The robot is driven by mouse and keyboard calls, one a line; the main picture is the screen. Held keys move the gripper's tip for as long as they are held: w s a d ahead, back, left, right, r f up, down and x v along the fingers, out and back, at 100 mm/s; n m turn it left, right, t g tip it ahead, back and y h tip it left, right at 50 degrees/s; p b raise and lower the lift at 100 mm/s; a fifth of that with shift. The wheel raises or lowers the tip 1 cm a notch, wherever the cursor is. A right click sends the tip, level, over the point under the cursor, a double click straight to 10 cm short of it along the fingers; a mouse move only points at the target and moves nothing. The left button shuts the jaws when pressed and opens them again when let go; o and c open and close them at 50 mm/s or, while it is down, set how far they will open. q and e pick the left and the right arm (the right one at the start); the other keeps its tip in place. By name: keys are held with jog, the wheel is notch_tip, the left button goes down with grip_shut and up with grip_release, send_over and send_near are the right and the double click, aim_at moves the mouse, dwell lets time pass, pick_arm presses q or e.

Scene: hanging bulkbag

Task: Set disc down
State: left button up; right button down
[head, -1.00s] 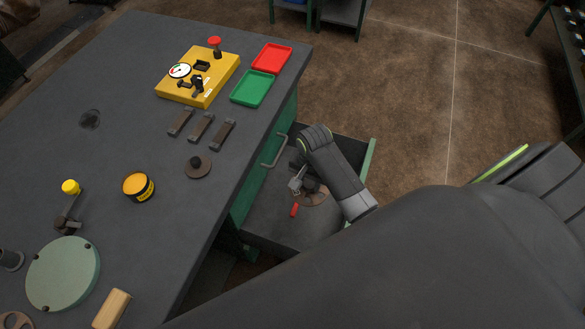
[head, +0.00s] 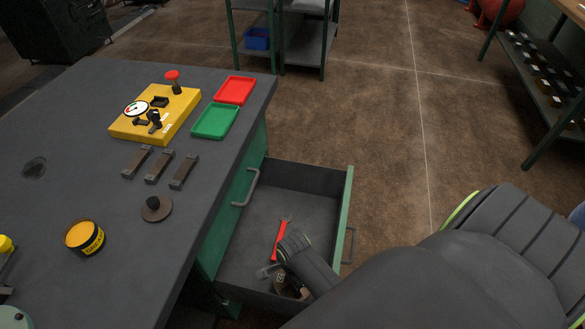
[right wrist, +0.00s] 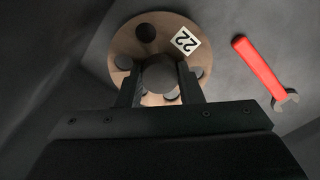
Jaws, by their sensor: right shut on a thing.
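The brown disc (right wrist: 122,50) has round holes, a raised middle hub and a white label reading 22. My right gripper (right wrist: 160,88) is shut on its hub in the right wrist view. In the head view the disc (head: 291,288) shows only partly, at the near end of the open drawer (head: 262,205), with my right arm covering much of it. My right gripper (head: 272,272) is mostly hidden there. I cannot tell whether the disc touches the drawer floor. My left gripper is not in view.
A red-handled wrench (head: 280,238) lies in the drawer beside the disc, also in the right wrist view (right wrist: 258,68). The drawer's far part is clear.

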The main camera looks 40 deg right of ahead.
notch_tip(320, 180, down, 2)
jog(key=shift+f+b, duration=0.15)
jog(key=shift+b, duration=0.25)
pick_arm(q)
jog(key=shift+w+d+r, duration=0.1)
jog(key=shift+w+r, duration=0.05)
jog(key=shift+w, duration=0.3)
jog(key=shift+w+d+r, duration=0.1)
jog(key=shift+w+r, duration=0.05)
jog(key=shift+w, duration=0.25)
pick_arm(e)
jog(key=shift+f, duration=0.55)
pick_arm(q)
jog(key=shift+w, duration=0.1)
pick_arm(e)
jog(key=c, duration=1)
grip_release()
jog(key=shift+f, duration=0.15)
